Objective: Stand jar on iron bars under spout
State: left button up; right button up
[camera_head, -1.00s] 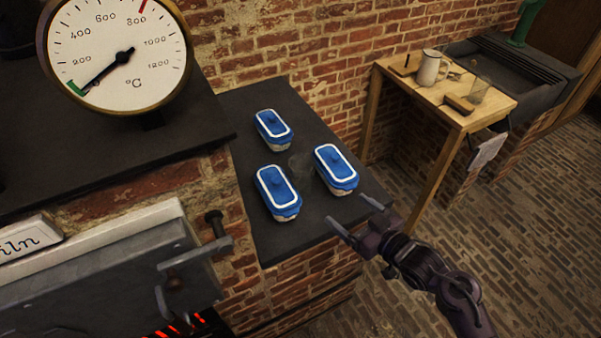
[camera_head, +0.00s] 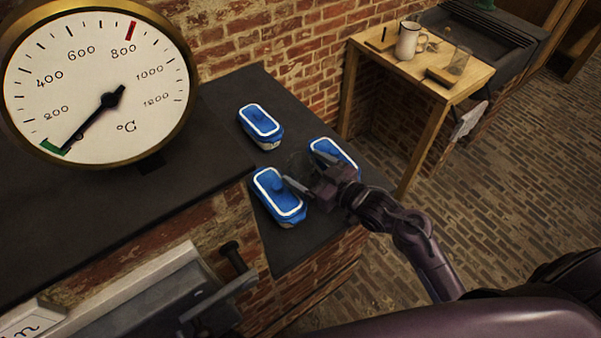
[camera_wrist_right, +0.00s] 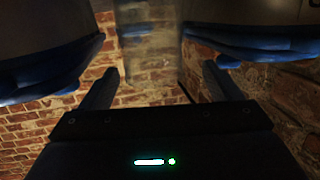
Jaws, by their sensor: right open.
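A clear glass jar (camera_head: 297,162) stands on the dark slab (camera_head: 285,250) among blue-lidded dishes; it is faint and partly hidden by my right gripper. The jar also shows in the right wrist view (camera_wrist_right: 150,50), upright ahead of and between the spread fingers. My right gripper (camera_head: 308,176) is open, low between two dishes, with nothing held. Its fingers show apart in the wrist view (camera_wrist_right: 160,85). The green spout (camera_head: 484,4) is cut by the top edge, above a dark sink with iron bars (camera_head: 482,45). My left gripper is out of view.
Blue-lidded dishes stand close by: front left (camera_head: 278,197), right (camera_head: 335,152) and back (camera_head: 261,124). A wooden table (camera_head: 375,58) holds a white mug (camera_head: 408,40), a glass (camera_head: 459,62) and wooden blocks. A large dial (camera_head: 100,85) stands at left. The brick floor is open.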

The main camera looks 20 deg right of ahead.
aim_at(293, 158)
jog(key=x, duration=0.2)
jog(key=p+x, duration=0.1)
jog(key=x, duration=0.1)
jog(key=shift+w+d, duration=0.15)
jog(key=shift+w, duration=0.2)
jog(key=c, duration=1)
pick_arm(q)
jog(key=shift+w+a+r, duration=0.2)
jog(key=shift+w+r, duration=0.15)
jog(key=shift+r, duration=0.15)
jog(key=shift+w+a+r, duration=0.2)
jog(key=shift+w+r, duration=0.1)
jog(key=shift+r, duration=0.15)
pick_arm(e)
jog(key=shift+r, duration=0.1)
jog(key=c, duration=0.5)
